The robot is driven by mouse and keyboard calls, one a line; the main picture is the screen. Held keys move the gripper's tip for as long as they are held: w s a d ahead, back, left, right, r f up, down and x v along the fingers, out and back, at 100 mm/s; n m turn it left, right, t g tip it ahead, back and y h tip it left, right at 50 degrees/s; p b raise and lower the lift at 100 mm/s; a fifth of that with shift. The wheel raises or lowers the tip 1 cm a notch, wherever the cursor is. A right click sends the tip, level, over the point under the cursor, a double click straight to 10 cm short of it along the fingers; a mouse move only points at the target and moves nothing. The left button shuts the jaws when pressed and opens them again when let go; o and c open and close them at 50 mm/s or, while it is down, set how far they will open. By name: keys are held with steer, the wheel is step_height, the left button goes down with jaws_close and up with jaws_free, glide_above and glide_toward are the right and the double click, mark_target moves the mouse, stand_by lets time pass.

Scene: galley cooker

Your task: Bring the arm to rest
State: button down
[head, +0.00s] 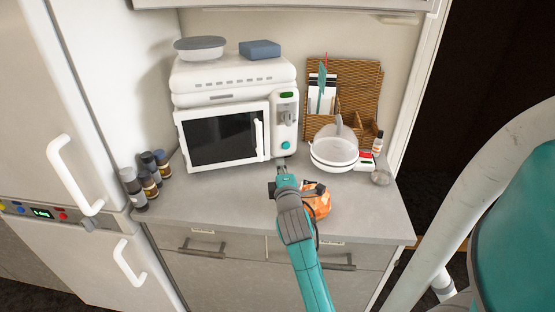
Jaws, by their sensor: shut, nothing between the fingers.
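My gripper (282,167) is at the end of my teal and grey arm, which reaches up from the bottom of the head view over the counter. The gripper is shut and empty. Its tip appears just in front of the lower right corner of the white microwave (285,115); I cannot tell whether they touch. The microwave door looks closed. An orange patterned item (318,203) lies on the counter (225,212) just right of my wrist, partly hidden by it.
Several small bottles (136,190) stand at the counter's left end by the fridge (62,130). A white kitchen scale with a clear bowl (335,150), a wicker organizer (365,90) and a small bottle (377,143) stand at right. The counter front left of my arm is clear.

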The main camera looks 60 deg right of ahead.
mark_target(264, 226)
steer(key=shift+s+v, duration=0.25)
steer(key=shift+v, duration=1.55)
steer(key=shift+d, duration=0.15)
steer(key=a+f+t+y, duration=0.1)
steer(key=a+f, duration=0.1)
steer(key=a, duration=0.2)
steer(key=a+f+y, duration=0.1)
steer(key=a+f, duration=0.2)
steer(key=a, duration=0.1)
steer(key=a+f+t+y, duration=0.1)
steer(key=a+f+y, duration=0.1)
steer(key=a, duration=0.3)
steer(key=shift+s+f+m+t, duration=0.3)
steer(key=shift+s+f, duration=0.05)
steer(key=shift+f, duration=0.25)
steer(key=s+a+f+m+t+y, duration=0.1)
steer(key=s+a+f+t+y, duration=0.3)
steer(key=a, duration=0.7)
steer(key=s+a+m+g+y, duration=0.1)
steer(key=s+a+m+y, duration=0.1)
steer(key=s+a, duration=0.5)
steer(key=s+a+m+g+y, duration=0.1)
steer(key=s+a+m+y, duration=0.2)
steer(key=s+a, duration=0.5)
steer(key=s+y, duration=0.1)
steer(key=s, duration=0.5)
steer(key=shift+f+m+y, duration=0.25)
steer(key=shift+m+y, duration=0.05)
